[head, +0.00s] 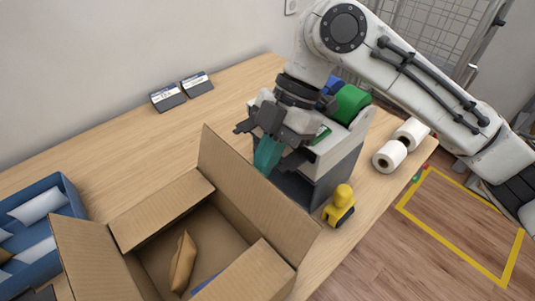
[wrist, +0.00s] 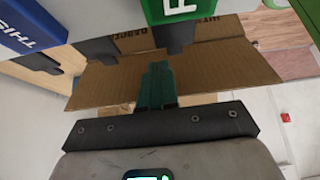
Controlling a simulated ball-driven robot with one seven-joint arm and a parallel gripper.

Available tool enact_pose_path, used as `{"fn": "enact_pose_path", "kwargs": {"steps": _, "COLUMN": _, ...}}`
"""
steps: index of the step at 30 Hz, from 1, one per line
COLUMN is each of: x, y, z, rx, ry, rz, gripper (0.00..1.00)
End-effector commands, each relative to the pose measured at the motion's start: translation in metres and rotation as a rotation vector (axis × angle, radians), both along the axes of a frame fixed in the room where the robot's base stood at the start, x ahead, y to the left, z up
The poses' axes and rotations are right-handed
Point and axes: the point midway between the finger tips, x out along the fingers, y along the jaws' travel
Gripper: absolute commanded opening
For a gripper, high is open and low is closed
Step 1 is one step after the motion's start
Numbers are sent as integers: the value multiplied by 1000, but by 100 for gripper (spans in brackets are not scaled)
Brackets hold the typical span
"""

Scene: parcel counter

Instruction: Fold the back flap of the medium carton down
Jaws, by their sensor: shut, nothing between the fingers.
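The medium carton (head: 150,250) stands open at the front of the counter, with its inside showing. Its back flap (head: 245,185) is the large one at the carton's far right side and stands raised, sloping up and outward. Two smaller flaps (head: 160,212) (head: 245,278) and a left flap (head: 85,262) also show. My gripper (head: 266,165) has its teal fingers shut and empty, just beyond the back flap's upper edge. In the wrist view the shut fingers (wrist: 156,80) lie in front of the flap's cardboard (wrist: 215,72). I cannot tell whether they touch it.
A brown packet (head: 182,262) lies in the carton. A grey dispenser with a green roll (head: 352,103) stands close behind my gripper. A yellow tool (head: 341,206) and white rolls (head: 390,155) are to the right. A blue bin (head: 70,192) is at left. The counter's back left is mostly clear.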

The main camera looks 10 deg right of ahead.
Motion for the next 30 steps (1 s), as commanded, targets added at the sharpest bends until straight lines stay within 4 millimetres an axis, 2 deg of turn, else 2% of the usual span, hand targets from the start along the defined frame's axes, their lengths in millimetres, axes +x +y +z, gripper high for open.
{"fn": "enact_pose_path", "kwargs": {"steps": 7, "x": -18, "y": 24, "z": 13, "rx": -2, "ry": -2, "rz": 3, "gripper": 0}}
{"fn": "enact_pose_path", "kwargs": {"steps": 17, "x": -42, "y": 58, "z": 7, "rx": -1, "ry": 1, "rz": 2, "gripper": 0}}
{"fn": "enact_pose_path", "kwargs": {"steps": 24, "x": -57, "y": 79, "z": -10, "rx": 2, "ry": 1, "rz": 2, "gripper": 0}}
{"fn": "enact_pose_path", "kwargs": {"steps": 30, "x": -64, "y": 89, "z": -28, "rx": 1, "ry": 1, "rz": 1, "gripper": 0}}
